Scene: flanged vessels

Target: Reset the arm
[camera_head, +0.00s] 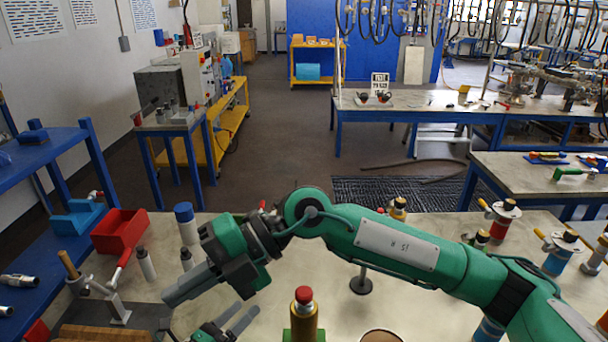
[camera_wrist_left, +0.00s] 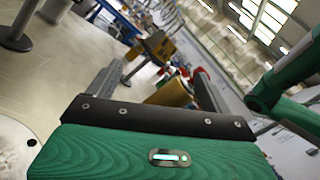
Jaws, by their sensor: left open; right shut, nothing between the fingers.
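My right arm (camera_head: 400,245) is green and reaches across the bench from the right. Its right gripper (camera_head: 168,297) is shut and empty, pointing down-left above the left part of the bench. My left gripper (camera_head: 248,318) is low at the bottom edge of the head view, close to the right gripper, with its fingers apart. In the left wrist view its two fingers (camera_wrist_left: 155,78) are spread with nothing held. A brass cylinder (camera_wrist_left: 172,94) shows beyond and between them, apart from both. The right arm also shows at the right of that view (camera_wrist_left: 290,82).
A brass cylinder with a red cap (camera_head: 303,312) stands right of the left gripper. A thin post on a black disc (camera_head: 361,286) stands below the right arm. Red (camera_head: 499,218) and blue (camera_head: 560,257) flanged vessels stand at right. A red bin (camera_head: 119,232) and bottles are at left.

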